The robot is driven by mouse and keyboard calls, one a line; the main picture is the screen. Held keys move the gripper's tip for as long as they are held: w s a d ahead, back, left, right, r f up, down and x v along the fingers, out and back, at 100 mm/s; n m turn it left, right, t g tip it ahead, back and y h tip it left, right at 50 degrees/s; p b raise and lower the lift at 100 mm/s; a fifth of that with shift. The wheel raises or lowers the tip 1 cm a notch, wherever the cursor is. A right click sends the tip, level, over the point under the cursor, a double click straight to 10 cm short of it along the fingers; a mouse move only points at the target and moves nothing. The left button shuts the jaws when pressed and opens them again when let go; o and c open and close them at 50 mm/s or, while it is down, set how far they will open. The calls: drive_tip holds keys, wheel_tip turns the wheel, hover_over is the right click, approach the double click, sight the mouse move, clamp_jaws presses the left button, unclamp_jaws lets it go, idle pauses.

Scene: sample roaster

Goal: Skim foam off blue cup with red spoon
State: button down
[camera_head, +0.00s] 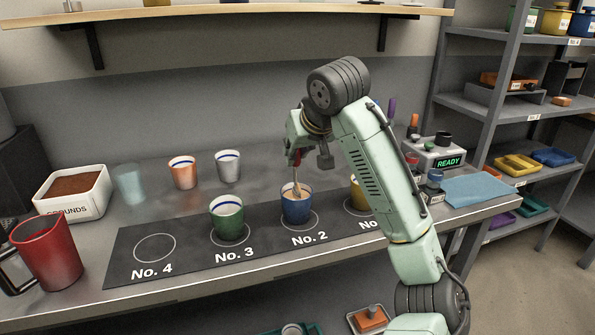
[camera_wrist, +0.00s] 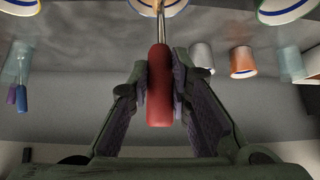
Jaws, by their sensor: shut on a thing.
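The blue cup (camera_head: 297,209) stands upright on the No. 2 circle of the dark mat, with tan foam (camera_head: 297,191) showing at its top. My gripper (camera_head: 297,153) is above this cup and shut on the red handle of the red spoon (camera_wrist: 159,85). In the wrist view the handle sits between both fingers (camera_wrist: 160,95), and the metal shaft runs up to a cup at the top edge. In the head view the spoon's lower part reaches down into the cup's opening. The bowl of the spoon is hidden, so I cannot tell how deep it is.
A green cup (camera_head: 227,217) stands at No. 3 and a yellow cup (camera_head: 358,194) is partly behind my arm. The No. 4 circle (camera_head: 154,249) is empty. A red pitcher (camera_head: 50,252), a GROUNDS bin (camera_head: 76,194), and orange (camera_head: 184,173) and silver (camera_head: 228,167) cups stand around the mat.

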drive_tip(key=shift+d+p, duration=0.2)
drive_tip(key=shift+p, duration=0.85)
drive_tip(key=shift+r+p, duration=1.95)
drive_tip(key=shift+r, duration=0.15)
